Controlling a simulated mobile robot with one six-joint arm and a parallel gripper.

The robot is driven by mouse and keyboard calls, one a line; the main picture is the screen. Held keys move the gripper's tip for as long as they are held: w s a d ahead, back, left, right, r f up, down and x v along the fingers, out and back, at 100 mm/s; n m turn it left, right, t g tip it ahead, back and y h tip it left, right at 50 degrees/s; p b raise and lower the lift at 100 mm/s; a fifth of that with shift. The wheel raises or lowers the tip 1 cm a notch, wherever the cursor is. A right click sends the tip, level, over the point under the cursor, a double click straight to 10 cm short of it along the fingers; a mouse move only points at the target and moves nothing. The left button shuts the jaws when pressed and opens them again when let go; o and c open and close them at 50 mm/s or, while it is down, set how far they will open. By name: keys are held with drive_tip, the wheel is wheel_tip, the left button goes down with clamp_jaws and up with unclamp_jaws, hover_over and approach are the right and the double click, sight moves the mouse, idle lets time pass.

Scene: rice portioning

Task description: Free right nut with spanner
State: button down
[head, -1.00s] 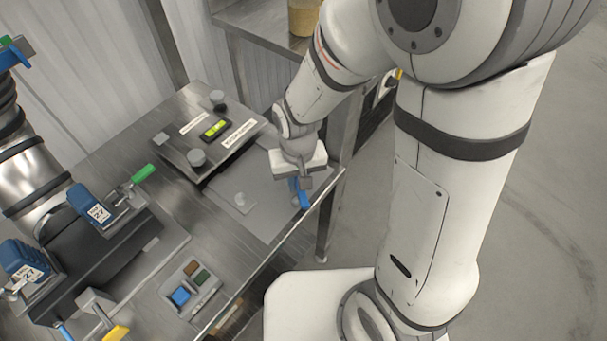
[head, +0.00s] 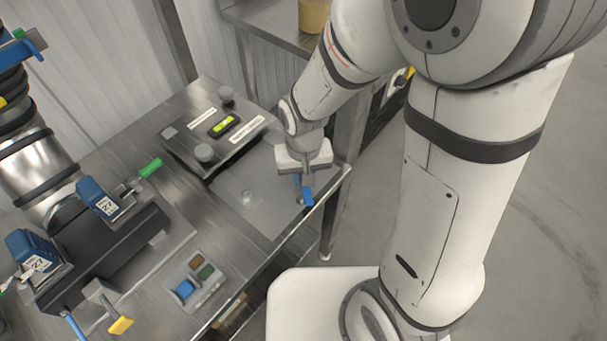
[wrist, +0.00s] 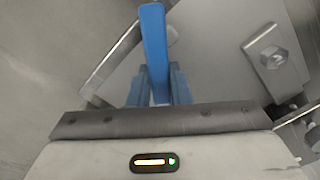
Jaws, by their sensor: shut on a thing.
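A blue-handled tool (head: 307,195), which looks like the spanner, is held by my gripper (head: 304,178) over the right end of the grey plate near the bench's front edge. In the wrist view the blue handle (wrist: 154,45) stands up between the blue-looking fingers (wrist: 154,90), which are shut on it. The tool's working end is not clear. A hex nut (wrist: 273,58) on a small metal plate shows at the right of the wrist view, apart from the tool. A small round fitting (head: 247,196) on the grey plate may be the same nut.
A metal unit with knobs and a green level (head: 223,125) stands behind the grey plate (head: 275,215). A small tray (head: 212,287) with coloured blocks lies in front left. A dark fixture with blue boxes (head: 98,198) fills the left.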

drive_tip(key=shift+s+r+p, duration=0.3)
drive_tip(key=shift+r+p, duration=0.05)
drive_tip(key=shift+r, duration=0.15)
drive_tip(key=shift+s+d+r, duration=0.1)
drive_tip(key=shift+s+r, duration=0.1)
drive_tip(key=shift+w+r, duration=0.2)
idle(0.4)
drive_tip(key=shift+r+p, duration=1.75)
drive_tip(key=shift+r, duration=0.25)
